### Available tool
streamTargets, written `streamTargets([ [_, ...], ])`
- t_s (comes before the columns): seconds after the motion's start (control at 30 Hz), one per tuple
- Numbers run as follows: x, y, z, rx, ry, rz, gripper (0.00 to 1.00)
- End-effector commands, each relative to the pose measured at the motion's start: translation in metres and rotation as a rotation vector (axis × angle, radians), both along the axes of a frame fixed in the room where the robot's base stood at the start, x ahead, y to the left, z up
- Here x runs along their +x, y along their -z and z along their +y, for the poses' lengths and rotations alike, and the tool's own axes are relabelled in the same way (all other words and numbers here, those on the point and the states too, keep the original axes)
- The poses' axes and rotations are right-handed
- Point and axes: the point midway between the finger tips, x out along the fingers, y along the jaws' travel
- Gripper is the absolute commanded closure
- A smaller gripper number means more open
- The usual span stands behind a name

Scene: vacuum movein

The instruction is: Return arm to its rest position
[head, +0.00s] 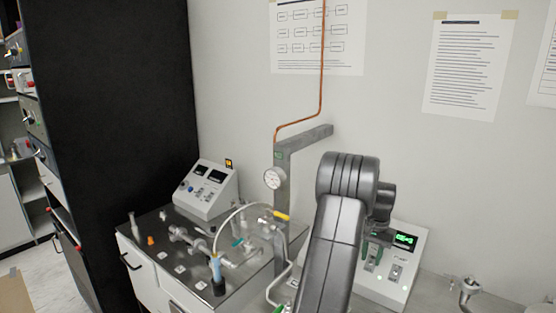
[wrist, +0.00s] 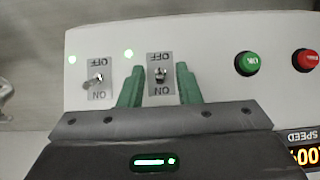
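My arm (head: 335,235) is dark grey and reaches up and forward in the head view, with its bent joint at the top. My gripper (wrist: 159,68) shows two green fingers in the wrist view. They are apart, one on each side of a toggle switch (wrist: 160,75) on a white panel (wrist: 215,85). Nothing is seen held between them; I cannot tell whether they touch the panel.
A second toggle switch (wrist: 96,80), a green button (wrist: 247,63) and a red button (wrist: 305,61) are on the panel. Left of my arm stand a grey post (head: 281,200) with a gauge, glassware and tubing on a dark bench top (head: 150,228). A copper pipe (head: 321,80) runs up the wall.

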Motion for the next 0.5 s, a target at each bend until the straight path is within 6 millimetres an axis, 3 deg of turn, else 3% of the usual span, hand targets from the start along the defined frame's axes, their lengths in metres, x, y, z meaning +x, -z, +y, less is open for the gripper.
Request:
streamTargets([
  [0.5,0.0050,-0.0006,-0.0043,0.090,0.001,0.120,0.69],
])
